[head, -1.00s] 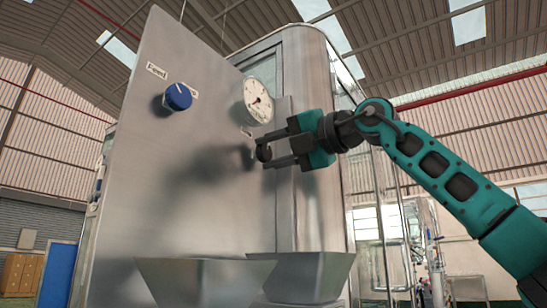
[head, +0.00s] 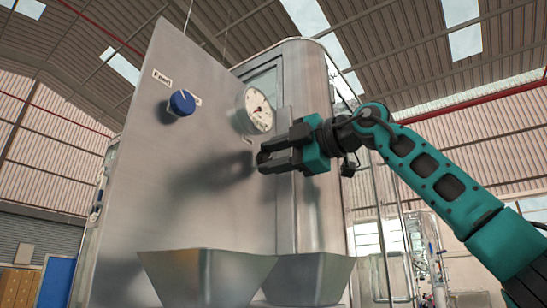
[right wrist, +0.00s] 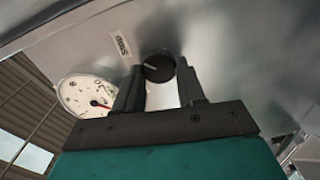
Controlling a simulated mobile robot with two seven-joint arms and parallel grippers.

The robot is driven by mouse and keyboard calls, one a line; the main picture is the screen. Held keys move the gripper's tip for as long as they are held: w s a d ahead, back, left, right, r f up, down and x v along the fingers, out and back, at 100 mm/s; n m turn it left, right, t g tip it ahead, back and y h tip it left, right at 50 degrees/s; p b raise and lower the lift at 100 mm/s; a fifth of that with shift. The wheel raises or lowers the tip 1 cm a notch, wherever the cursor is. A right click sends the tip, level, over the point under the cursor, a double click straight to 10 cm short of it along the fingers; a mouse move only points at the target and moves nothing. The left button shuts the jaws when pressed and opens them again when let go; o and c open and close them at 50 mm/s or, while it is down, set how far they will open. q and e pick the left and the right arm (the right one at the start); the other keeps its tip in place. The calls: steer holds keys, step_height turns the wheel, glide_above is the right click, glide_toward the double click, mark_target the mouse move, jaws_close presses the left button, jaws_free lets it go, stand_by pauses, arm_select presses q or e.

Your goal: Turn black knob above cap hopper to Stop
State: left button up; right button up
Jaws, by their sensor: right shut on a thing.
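The black knob (right wrist: 158,67) is on the steel panel (head: 150,200), right of and below the blue knob in the head view. My right gripper (head: 264,160) reaches it from the right. In the right wrist view its two dark fingers (right wrist: 160,84) stand on either side of the knob and are shut on it. A white label (right wrist: 122,43) that seems to read "Stop" sits beside the knob there. In the head view the fingers hide most of the knob. My left gripper is not in view.
A blue knob (head: 182,103) and a white dial gauge (head: 258,110) are on the same panel; the gauge is just above my gripper. Two steel hoppers stand below, one at left (head: 205,278) and one at right (head: 310,280). Open air lies between gripper and hoppers.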

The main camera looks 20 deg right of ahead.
stand_by(0.4)
steer(key=o, duration=1.1)
steer(key=shift+c, duration=0.2)
steer(key=shift+s+d, duration=0.2)
steer(key=b+v, duration=0.2)
steer(key=v, duration=1)
steer(key=shift+s, duration=0.15)
steer(key=shift+d, duration=0.15)
